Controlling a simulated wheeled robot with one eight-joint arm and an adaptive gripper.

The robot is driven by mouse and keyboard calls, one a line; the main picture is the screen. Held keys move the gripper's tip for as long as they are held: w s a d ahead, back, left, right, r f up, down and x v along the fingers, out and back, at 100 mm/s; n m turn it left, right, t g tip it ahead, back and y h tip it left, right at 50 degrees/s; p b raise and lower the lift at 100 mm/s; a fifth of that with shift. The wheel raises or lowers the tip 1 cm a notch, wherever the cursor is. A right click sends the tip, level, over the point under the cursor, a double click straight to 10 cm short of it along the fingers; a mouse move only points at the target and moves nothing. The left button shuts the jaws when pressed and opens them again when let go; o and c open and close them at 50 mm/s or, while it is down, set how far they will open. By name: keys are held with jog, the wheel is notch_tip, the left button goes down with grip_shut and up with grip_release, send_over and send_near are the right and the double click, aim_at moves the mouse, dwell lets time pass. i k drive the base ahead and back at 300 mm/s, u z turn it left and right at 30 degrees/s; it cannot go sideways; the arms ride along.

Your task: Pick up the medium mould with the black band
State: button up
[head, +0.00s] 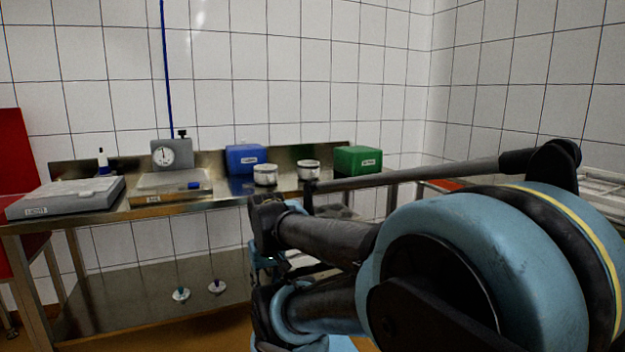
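Two small, pale round moulds stand upright on the steel table. The left mould (265,176) is in front of the blue box. The right mould (308,171) stands between the blue and green boxes. Both show thin dark lines, but they are too small to tell which has a black band or which is medium. I cannot make out my gripper; my own blue and black arm links fill the right foreground, apart from both moulds.
The steel table (232,188) also bears a grey case (66,199), a dial scale (171,155), a blue box (246,159) and a green box (357,160). Two small discs (181,295) with upright stems stand on the lower shelf. A tiled wall is behind.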

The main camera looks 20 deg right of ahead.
aim_at(306, 169)
jog(key=k, duration=1)
jog(key=z, duration=0.65)
jog(key=i, duration=1.7)
jog(key=u, duration=0.75)
jog(key=i, duration=0.6)
jog(key=u, duration=0.35)
